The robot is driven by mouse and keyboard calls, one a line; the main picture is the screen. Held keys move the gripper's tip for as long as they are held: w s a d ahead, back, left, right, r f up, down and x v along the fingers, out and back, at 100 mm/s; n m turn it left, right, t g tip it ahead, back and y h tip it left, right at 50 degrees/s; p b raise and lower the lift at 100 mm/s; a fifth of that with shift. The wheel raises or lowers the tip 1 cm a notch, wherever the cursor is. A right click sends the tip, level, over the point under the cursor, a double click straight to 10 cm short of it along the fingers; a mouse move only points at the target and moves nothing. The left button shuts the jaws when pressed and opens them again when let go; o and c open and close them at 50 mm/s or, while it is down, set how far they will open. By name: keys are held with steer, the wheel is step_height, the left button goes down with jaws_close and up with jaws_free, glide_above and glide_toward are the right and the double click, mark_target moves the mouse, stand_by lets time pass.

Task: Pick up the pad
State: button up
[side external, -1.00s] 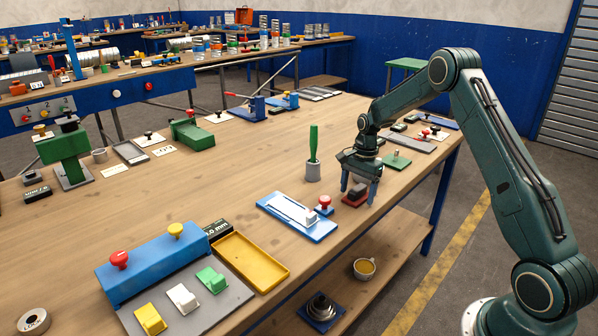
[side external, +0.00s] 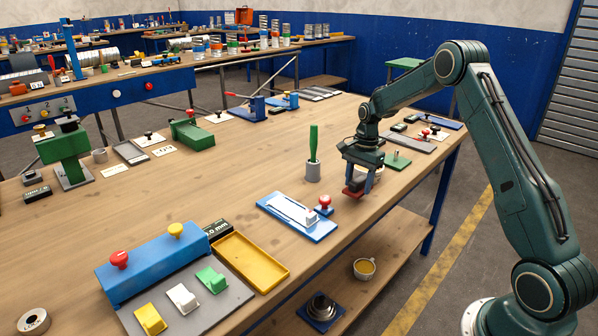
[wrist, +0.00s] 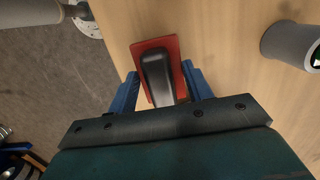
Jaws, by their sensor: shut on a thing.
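The pad is a red block with a dark rounded handle on top. It shows in the side view (side external: 354,191) and in the wrist view (wrist: 157,46). My gripper (side external: 362,184) is shut on the pad, its blue fingers on either side of it in the wrist view (wrist: 160,88). The pad appears held just above the wooden table near its right edge. Part of the pad is hidden behind the fingers and gripper body.
A grey cup with a green-handled tool (side external: 313,172) stands left of my gripper. A blue plate with a white part (side external: 290,218) and a red-knobbed stamp (side external: 324,206) lie in front. A green plate with a pin (side external: 397,161) lies behind right. The table's right edge is close.

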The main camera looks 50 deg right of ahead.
mark_target(359, 179)
step_height(359, 179, up, 17)
stand_by(0.4)
stand_by(0.5)
